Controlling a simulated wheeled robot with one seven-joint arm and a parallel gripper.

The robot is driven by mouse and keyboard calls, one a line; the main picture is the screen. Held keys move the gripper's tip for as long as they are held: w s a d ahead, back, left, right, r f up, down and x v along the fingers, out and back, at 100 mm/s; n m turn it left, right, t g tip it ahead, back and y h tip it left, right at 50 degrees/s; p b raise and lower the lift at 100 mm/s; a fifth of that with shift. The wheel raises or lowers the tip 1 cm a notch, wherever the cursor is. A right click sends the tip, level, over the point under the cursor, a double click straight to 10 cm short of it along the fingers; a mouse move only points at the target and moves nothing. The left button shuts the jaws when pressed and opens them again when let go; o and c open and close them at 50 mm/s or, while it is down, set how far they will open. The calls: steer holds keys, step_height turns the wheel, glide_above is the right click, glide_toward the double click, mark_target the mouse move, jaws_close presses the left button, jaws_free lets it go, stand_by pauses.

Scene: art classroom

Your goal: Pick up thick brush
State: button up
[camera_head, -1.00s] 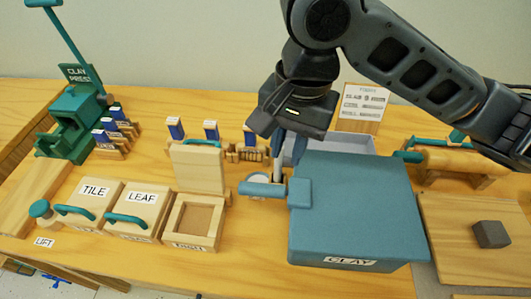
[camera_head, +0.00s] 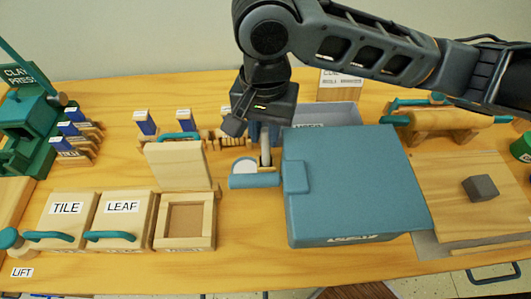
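My gripper (camera_head: 263,133) points down just left of the back left corner of the blue clay box (camera_head: 350,180). Its fingers are small, dark and partly hidden by the wrist, so I cannot tell whether they are open or shut. A pale upright cylinder (camera_head: 265,152) shows right below the fingers, behind a blue bar (camera_head: 254,181). I cannot tell whether it is the thick brush or whether the fingers touch it. A low wooden rack (camera_head: 225,141) stands left of the gripper. No other shape can be clearly made out as the thick brush.
The tall blue box stands close to the right of my gripper. A raised wooden lid (camera_head: 180,166) stands left, behind an open frame (camera_head: 186,220). TILE (camera_head: 66,208) and LEAF (camera_head: 122,206) boxes sit front left. A grey tray (camera_head: 326,115) lies behind. A grey block (camera_head: 480,188) rests on a board.

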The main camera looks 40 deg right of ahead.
mark_target(266, 145)
step_height(266, 145, down, 4)
steer(key=shift+d+f, duration=0.15)
jaws_close()
